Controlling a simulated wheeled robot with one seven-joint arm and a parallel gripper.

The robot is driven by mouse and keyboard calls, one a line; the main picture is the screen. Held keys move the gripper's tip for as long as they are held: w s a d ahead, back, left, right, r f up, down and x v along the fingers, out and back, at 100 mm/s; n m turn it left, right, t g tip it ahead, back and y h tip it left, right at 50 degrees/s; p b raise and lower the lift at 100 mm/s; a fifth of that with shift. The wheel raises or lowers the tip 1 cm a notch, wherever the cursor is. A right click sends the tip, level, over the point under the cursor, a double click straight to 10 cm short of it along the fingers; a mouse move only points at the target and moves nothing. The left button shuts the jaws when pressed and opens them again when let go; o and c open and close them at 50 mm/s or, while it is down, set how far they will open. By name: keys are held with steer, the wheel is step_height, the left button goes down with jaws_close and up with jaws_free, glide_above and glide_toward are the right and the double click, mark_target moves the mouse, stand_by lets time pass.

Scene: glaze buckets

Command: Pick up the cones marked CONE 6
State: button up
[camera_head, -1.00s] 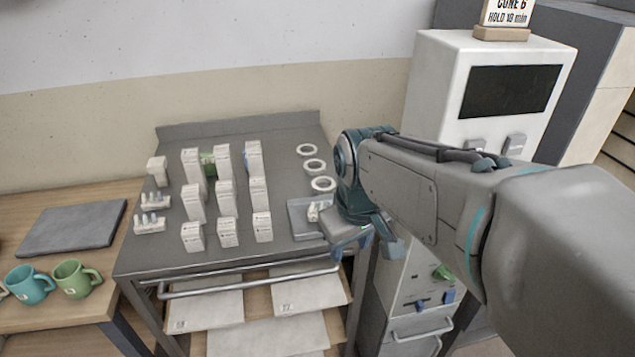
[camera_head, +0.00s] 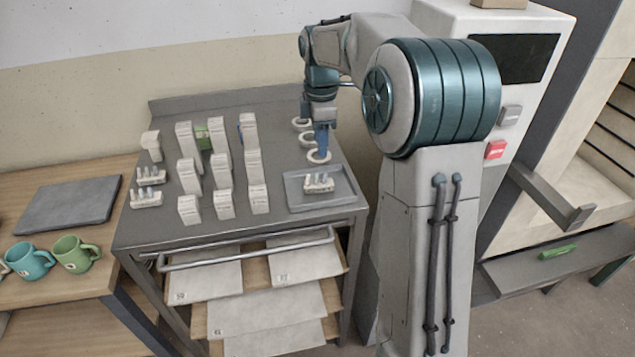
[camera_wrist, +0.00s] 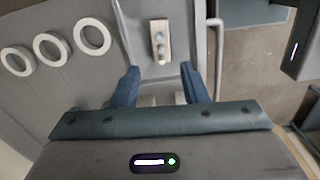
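A white cone set (camera_head: 319,183), a small strip holding upright cones, sits in a shallow grey tray (camera_head: 292,203) at the cart top's front right. It also shows in the wrist view (camera_wrist: 160,42). Two similar cone sets stand at the cart's left, one behind (camera_head: 150,176) and one in front (camera_head: 146,198). No cone marking is readable. My gripper (camera_head: 321,145) points down over the white rings, behind the tray. In the wrist view my gripper (camera_wrist: 160,88) has its blue fingers apart with nothing held between them.
Several white boxes (camera_head: 224,205) stand in rows on the cart top (camera_head: 270,220), left of the tray. White rings (camera_head: 318,157) lie behind the tray. The white kiln (camera_head: 440,15) stands at the right. Mugs (camera_head: 72,252) are on the left table.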

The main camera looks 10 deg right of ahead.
glide_above(319, 173)
step_height(319, 173, down, 5)
steer(key=shift+d+f, duration=0.1)
steer(key=shift+d, duration=0.05)
steer(key=shift+a+f+p, duration=0.2)
steer(key=shift+f+p, duration=0.15)
steer(key=shift+f, duration=2.3)
steer(key=c, duration=0.8)
steer(key=shift+o, duration=0.2)
